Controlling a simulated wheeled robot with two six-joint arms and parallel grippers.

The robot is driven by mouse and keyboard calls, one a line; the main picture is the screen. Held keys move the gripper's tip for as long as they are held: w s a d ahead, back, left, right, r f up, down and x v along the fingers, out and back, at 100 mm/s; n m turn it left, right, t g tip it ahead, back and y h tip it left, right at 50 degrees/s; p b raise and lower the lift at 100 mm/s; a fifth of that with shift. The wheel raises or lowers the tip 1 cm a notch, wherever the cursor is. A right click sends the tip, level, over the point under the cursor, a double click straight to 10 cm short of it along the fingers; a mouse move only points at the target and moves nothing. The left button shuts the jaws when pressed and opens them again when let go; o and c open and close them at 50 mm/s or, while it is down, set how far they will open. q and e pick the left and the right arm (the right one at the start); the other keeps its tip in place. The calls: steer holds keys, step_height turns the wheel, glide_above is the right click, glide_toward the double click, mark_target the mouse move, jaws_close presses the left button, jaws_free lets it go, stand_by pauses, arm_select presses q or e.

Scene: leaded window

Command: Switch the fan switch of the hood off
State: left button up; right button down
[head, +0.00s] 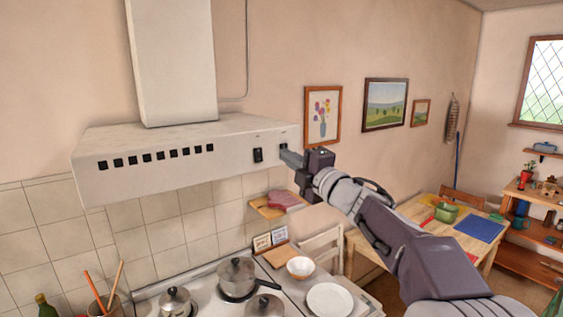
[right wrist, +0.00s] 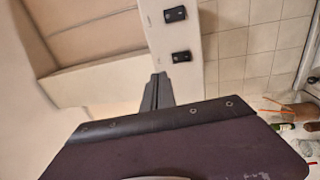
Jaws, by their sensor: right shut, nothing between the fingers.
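The pale range hood (head: 200,140) hangs on the wall above the stove. One black rocker switch (head: 258,155) shows near the right end of its front. The right wrist view shows two black switches on the hood's panel, one nearer my fingers (right wrist: 181,57) and one farther along (right wrist: 175,14). I cannot read which is the fan switch, nor how either is set. My right gripper (head: 285,155) is shut and empty, its tips at the front's right end, covering part of it. The tips (right wrist: 158,80) lie beside the nearer switch; contact is unclear. My left gripper is out of view.
Below are a stove with pots (head: 237,277), a white plate (head: 330,300), a bowl (head: 300,267) and a small wall shelf (head: 266,208). A utensil holder and green bottle (head: 46,306) stand at lower left. A table (head: 420,240) stands at right.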

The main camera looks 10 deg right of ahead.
steer(key=shift+r+b+v, duration=0.3)
steer(key=shift+b+v, duration=0.25)
steer(key=shift+v, duration=1.6)
steer(key=w+a+f+g+y+b, duration=0.2)
steer(key=a+f+b, duration=0.45)
steer(key=f, duration=0.45)
step_height(320, 180, down, 30)
steer(key=s+d+m+g+h+b, duration=0.15)
steer(key=m+g+h+b, duration=0.45)
steer(key=m, duration=0.7)
steer(key=s+d+f+m+g+h, duration=0.35)
steer(key=s+f, duration=0.55)
steer(key=f, duration=0.3)
arm_select(q)
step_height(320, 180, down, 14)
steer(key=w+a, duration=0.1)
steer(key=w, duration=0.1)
steer(key=shift+p, duration=0.3)
arm_select(e)
steer(key=s+f+m+g, duration=0.2)
steer(key=s+f+m, duration=0.1)
steer(key=s, duration=0.4)
steer(key=s+a+f+m+g, duration=0.1)
steer(key=s+f+m+g, duration=0.2)
steer(key=s, duration=0.4)
steer(key=shift+s+f+g+y, duration=0.15)
steer(key=shift+f+g+y, duration=0.2)
steer(key=shift+f+y, duration=0.1)
